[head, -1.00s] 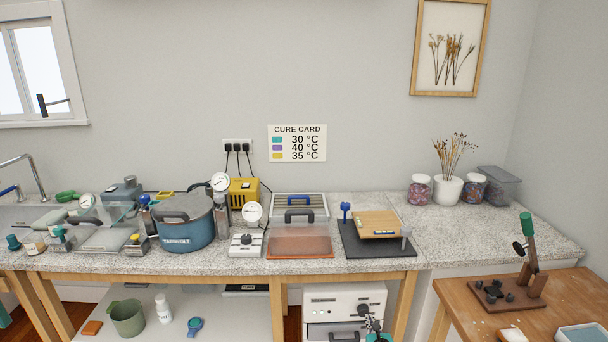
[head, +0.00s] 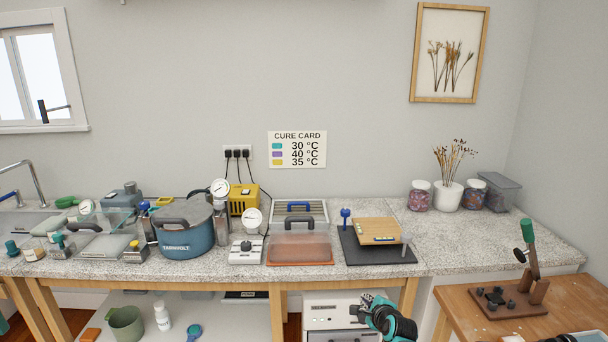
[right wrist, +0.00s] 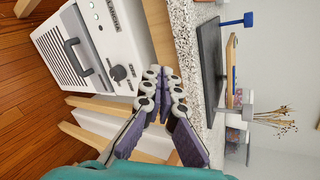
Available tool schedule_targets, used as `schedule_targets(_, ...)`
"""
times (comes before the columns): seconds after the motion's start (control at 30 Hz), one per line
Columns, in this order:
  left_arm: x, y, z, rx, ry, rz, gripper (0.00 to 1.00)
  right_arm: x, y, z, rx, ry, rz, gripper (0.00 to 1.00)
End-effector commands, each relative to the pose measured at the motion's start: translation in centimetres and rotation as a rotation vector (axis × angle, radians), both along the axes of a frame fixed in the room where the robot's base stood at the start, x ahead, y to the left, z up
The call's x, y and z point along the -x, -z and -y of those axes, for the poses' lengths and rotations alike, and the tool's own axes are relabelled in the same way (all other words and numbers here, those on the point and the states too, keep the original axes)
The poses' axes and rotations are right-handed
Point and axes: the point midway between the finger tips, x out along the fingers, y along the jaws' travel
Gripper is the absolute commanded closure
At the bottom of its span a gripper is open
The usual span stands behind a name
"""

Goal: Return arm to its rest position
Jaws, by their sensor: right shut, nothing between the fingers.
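My right gripper (head: 366,298) is in the lower middle of the head view, in front of the counter's front edge and the white oven-like unit below it. Its teal and black wrist comes up from the bottom edge. In the right wrist view the gripper's purple-padded fingers (right wrist: 163,82) come together at the tips with nothing between them. No object hangs from it. My left gripper is not in view.
The white unit (right wrist: 93,45) stands close by under the speckled counter (head: 360,280). A black mat (head: 360,252) with a wooden board (head: 365,230) lies above. A wooden table (head: 470,305) with a brown press stand is at right. A blue pot (head: 185,240) stands left.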

Motion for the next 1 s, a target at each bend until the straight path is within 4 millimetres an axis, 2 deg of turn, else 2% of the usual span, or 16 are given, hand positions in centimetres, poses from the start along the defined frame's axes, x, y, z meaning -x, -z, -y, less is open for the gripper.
schedule_targets(0.03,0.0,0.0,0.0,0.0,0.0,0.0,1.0,1.8,-1.9,-0.5,0.091,-0.055,-0.014,1.0)
schedule_targets(0.2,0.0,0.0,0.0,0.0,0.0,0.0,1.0,8.2,-6.2,-1.6,0.419,-0.26,-0.057,1.0)
schedule_targets(0.27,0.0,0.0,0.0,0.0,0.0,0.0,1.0,10.7,-7.3,-1.9,0.53,-0.337,-0.072,1.0)
schedule_targets(0.4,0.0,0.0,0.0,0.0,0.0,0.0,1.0,17.1,-9.1,-2.4,0.784,-0.526,-0.104,1.0)
schedule_targets(0.57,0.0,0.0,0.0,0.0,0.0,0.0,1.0,24.7,-9.6,-2.6,1.061,-0.759,-0.137,1.0)
schedule_targets(0.7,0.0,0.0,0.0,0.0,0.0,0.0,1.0,31.1,-8.8,-2.4,1.281,-0.97,-0.16,1.0)
schedule_targets(0.8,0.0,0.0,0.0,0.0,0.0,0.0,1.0,34.7,-7.8,-2.1,1.404,-1.1,-0.171,1.0)
schedule_targets(0.9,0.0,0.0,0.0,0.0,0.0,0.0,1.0,37.2,-7.0,-1.9,1.491,-1.199,-0.177,1.0)
schedule_targets(1.0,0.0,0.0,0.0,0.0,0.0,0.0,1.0,38.6,-6.5,-1.7,1.542,-1.257,-0.18,1.0)
